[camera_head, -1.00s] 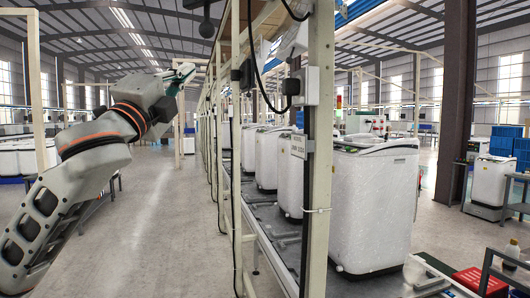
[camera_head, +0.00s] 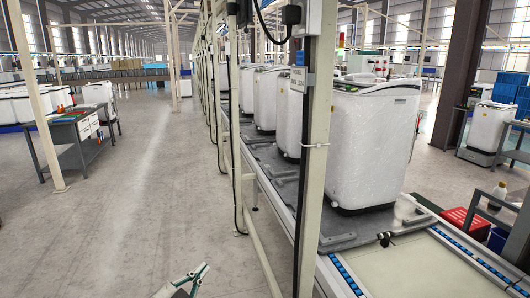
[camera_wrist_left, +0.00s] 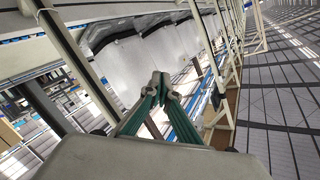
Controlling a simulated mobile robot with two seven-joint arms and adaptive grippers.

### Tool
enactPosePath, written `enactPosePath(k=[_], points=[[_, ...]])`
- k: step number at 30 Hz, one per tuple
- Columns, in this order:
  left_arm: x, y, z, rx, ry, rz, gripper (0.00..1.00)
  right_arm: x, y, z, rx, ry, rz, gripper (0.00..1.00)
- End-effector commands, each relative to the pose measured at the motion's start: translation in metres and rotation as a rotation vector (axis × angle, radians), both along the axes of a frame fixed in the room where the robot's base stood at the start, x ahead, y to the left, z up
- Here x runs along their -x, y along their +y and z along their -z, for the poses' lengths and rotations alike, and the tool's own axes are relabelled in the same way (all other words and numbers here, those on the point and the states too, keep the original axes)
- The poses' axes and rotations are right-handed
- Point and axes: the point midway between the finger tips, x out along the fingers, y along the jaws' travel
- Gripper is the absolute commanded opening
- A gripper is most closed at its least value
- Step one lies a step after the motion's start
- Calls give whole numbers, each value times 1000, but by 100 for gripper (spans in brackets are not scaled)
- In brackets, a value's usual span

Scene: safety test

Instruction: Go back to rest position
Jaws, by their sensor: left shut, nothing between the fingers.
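My left gripper (camera_head: 192,277) shows at the bottom edge of the head view, low over the aisle and left of the conveyor frame. Its green fingers are shut with nothing between them. In the left wrist view the gripper (camera_wrist_left: 160,84) shows with its fingertips together, against the tilted line of white machines. Most of my left arm is out of the head view. My right gripper is not in view.
A conveyor line carries several white washing machines (camera_head: 370,140). Its pale upright post (camera_head: 316,150) and lower rails stand right of my left gripper. A grey workbench (camera_head: 70,135) stands far left. The aisle floor (camera_head: 150,200) between is clear.

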Motion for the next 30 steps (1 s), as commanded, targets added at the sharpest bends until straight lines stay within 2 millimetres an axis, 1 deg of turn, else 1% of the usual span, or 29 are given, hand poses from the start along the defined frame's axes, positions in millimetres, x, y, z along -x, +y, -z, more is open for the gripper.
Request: enactPosePath(k=[1,2,3,5,6,8,9,11,12,13,15,16,18,20,23,30], points=[[21,2,34,38,60,-13,0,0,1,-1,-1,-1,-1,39],[33,3,50,61,90,-23,0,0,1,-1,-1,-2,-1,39],[50,5,72,90,130,-35,0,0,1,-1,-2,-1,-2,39],[76,8,103,136,190,-56,0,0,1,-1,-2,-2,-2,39],[95,10,123,165,230,-72,0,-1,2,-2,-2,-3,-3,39],[124,14,151,205,289,-97,0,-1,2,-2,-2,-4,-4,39],[144,16,168,231,325,-115,0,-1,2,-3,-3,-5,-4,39],[173,20,191,268,379,-143,0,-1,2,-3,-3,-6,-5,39],[191,22,203,289,410,-160,0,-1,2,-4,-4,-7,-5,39],[204,23,212,303,431,-172,0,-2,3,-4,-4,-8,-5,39],[230,27,227,330,473,-198,0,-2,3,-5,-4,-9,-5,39],[239,28,232,340,487,-207,0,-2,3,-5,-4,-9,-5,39],[255,29,241,355,513,-224,0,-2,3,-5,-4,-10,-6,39],[264,30,246,365,526,-232,0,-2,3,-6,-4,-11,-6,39],[269,31,248,372,533,-239,0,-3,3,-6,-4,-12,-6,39],[269,31,248,371,533,-238,0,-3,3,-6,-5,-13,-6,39]])
